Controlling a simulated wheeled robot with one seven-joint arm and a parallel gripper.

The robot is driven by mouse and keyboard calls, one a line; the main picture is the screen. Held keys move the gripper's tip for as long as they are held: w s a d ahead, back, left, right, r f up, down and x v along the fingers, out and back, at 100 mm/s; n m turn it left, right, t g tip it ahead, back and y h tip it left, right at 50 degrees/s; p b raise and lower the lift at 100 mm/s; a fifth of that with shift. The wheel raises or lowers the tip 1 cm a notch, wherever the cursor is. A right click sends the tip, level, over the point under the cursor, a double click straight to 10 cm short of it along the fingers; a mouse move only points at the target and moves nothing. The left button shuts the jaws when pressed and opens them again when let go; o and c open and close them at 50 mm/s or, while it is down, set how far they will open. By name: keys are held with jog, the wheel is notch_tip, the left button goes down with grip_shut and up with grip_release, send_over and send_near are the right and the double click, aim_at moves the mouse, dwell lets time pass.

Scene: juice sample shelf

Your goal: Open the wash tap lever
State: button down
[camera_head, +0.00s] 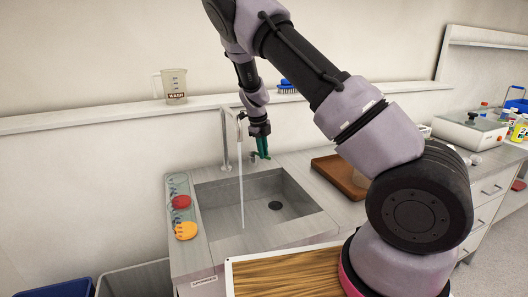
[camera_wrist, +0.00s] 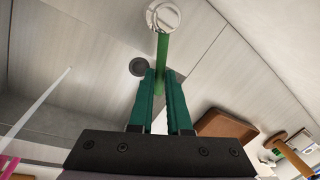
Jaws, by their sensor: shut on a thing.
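The wash tap lever is a green bar (camera_wrist: 162,52) running down from a round metal mount (camera_wrist: 163,16) in the wrist view. My gripper (camera_wrist: 160,76) is shut on the lever's near end, with its two teal fingers on either side. In the head view my gripper (camera_head: 263,147) is at the back edge of the sink, right of the tall metal tap (camera_head: 225,140). There its fingers largely hide the lever. A stream of water (camera_head: 241,185) falls from the spout into the sink (camera_head: 215,200); it also shows at the left of the wrist view (camera_wrist: 42,100).
Red and orange sponges (camera_head: 181,202) lie left of the sink. A brown tray (camera_head: 335,172) is to its right. A wash jug (camera_head: 174,86) and a blue brush (camera_head: 287,86) stand on the ledge behind. A wooden board (camera_head: 290,268) is in front.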

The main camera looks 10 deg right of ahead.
dwell(0.3)
jog(key=c, duration=0.9)
grip_release()
jog(key=shift+o, duration=0.2)
notch_tip(320, 180, up, 11)
jog(key=s+a, duration=0.1)
jog(key=shift+s+a+f, duration=0.15)
jog(key=shift+a, duration=0.2)
